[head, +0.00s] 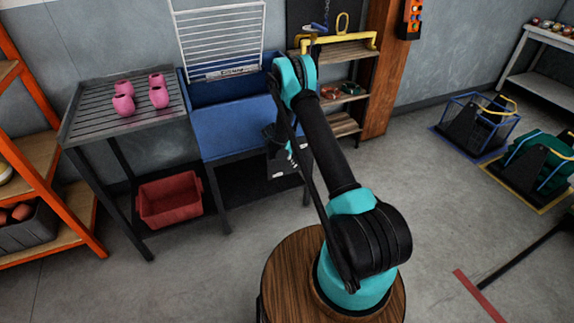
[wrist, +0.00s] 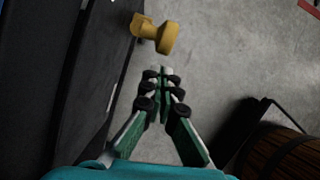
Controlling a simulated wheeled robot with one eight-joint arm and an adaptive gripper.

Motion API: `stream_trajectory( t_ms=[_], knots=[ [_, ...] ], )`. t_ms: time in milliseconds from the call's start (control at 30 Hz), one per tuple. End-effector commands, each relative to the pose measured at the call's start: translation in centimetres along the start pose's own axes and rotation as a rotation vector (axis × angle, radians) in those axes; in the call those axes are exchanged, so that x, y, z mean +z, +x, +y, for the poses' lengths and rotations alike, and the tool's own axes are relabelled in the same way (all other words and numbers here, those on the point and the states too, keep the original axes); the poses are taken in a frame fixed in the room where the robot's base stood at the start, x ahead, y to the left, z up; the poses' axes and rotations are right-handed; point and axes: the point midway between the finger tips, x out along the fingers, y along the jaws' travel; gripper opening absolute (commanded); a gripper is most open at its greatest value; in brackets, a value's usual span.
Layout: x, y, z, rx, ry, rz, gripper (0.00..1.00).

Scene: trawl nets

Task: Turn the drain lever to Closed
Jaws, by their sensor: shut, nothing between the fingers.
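The yellow drain lever (wrist: 155,32) sticks out from a dark upright face at the left of the wrist view, with a rounded knob at its free end. I cannot make it out in the head view, and no Open or Closed mark on it is readable. My gripper (wrist: 163,72) is shut and empty, its tips just below the knob in the picture, with a small gap showing. In the head view my gripper (head: 291,152) hangs at the front right of the blue sink (head: 235,125), beside a dark panel (head: 283,168) with small white labels.
A wooden shelf (head: 345,52) is behind to the right. A round wooden surface (head: 285,275) lies under my arm's base.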

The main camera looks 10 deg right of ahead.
Motion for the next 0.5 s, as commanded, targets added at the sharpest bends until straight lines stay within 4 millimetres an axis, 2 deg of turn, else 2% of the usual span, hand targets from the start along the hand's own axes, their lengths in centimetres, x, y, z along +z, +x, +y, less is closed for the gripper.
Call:
stream_trajectory(
  t_ms=[133, 500],
  knots=[
    [0.82, 0.18, -0.04, -0.001, 0.002, 0.000, 0.00],
    [0.99, 0.18, -0.05, 0.000, 0.001, 0.003, 0.00]
  ],
)
